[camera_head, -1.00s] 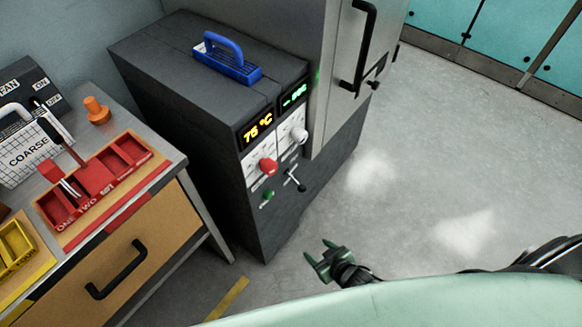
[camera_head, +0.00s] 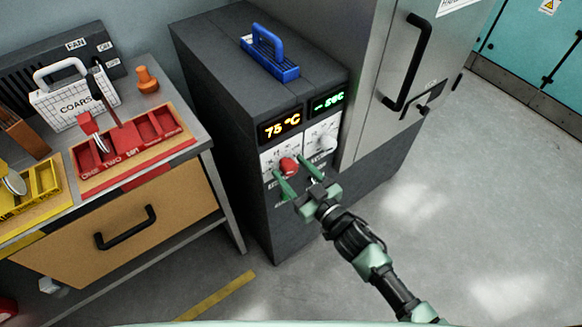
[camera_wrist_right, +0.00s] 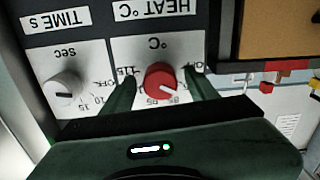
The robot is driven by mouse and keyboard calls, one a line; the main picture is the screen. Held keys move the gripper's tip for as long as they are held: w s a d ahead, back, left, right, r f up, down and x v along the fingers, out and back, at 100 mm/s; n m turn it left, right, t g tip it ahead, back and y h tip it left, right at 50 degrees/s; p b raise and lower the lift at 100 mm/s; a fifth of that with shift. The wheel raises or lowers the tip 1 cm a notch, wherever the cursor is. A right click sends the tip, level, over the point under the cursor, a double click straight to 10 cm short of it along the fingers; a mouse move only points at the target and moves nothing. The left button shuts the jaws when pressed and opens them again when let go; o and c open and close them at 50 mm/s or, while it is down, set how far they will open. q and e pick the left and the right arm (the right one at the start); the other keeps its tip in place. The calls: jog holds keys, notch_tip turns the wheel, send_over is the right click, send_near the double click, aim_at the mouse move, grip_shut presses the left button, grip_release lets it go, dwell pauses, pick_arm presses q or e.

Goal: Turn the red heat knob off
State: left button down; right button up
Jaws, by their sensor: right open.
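The red heat knob (camera_head: 289,166) sits on a white dial plate on the front of the dark cabinet, under an orange display (camera_head: 281,127) that reads 75 °C. In the right wrist view the knob (camera_wrist_right: 160,81) shows upside down under the HEAT °C label, with a white pointer mark. My right gripper (camera_head: 301,172) is open in front of the panel. In the wrist view its two green fingers (camera_wrist_right: 162,88) stand on either side of the knob, apart from it as far as I can see. My left gripper is not in view.
A white time knob (camera_head: 327,141) is beside the red knob, under a green display (camera_head: 326,102). A steel door with a black handle (camera_head: 407,62) stands to the right. A workbench with red trays (camera_head: 130,150) is to the left.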

jog(key=shift+w+a, duration=0.35)
jog(key=shift+w, duration=0.05)
grip_shut()
jog(key=n, duration=0.3)
jog(key=shift+n, duration=2.4)
grip_release()
